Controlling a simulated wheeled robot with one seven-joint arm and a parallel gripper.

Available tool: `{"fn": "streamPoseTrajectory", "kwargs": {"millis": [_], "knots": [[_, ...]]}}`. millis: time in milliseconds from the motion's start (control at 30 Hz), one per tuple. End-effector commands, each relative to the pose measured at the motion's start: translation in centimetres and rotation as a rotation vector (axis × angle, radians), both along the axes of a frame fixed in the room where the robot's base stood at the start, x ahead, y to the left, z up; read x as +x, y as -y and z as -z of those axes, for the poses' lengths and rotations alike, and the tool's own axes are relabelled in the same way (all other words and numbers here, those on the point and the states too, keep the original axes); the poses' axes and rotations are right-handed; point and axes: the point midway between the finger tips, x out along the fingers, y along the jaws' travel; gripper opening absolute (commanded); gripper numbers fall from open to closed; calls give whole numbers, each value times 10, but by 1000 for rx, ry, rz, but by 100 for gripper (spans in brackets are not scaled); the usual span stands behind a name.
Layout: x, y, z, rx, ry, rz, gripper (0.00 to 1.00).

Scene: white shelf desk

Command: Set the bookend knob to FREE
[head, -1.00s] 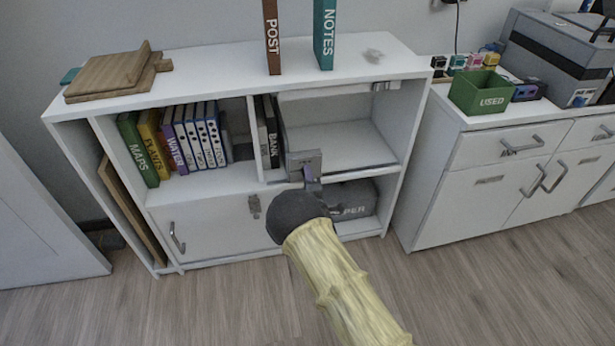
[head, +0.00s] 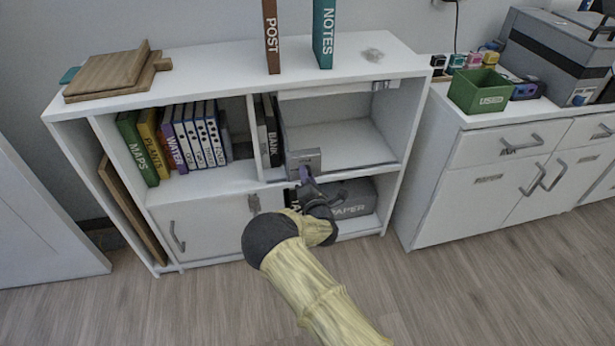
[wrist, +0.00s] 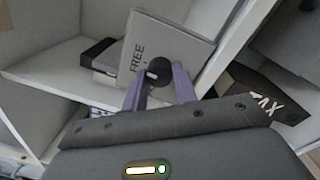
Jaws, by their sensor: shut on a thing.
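The bookend is a grey metal plate (head: 304,162) on the middle shelf of the white unit, beside the dark BANK binder. In the wrist view the bookend plate (wrist: 190,45) shows tilted, with the word FREE on its left part. Its round black knob (wrist: 158,68) has a short white mark that points left, toward the FREE lettering. My gripper (wrist: 158,84) has its two purple fingers around the knob and is shut on it. In the head view my gripper (head: 304,178) is at the bookend's lower front, and the knob is hidden there.
Several binders (head: 180,140) stand left of the divider. The shelf right of the bookend (head: 350,143) is clear. A dark PAPER box (head: 352,198) sits below. POST (head: 272,38) and NOTES (head: 324,35) binders stand on top. A TAX label (wrist: 266,102) shows in the wrist view.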

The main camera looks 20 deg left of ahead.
Motion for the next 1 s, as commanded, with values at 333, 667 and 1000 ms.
{"fn": "streamPoseTrajectory", "kwargs": {"millis": [333,667,1000], "knots": [[-1,0,2,-7,0,-1,5],[0,0,1,-4,2,-1,50],[-17,11,0,-6,0,0,50]]}}
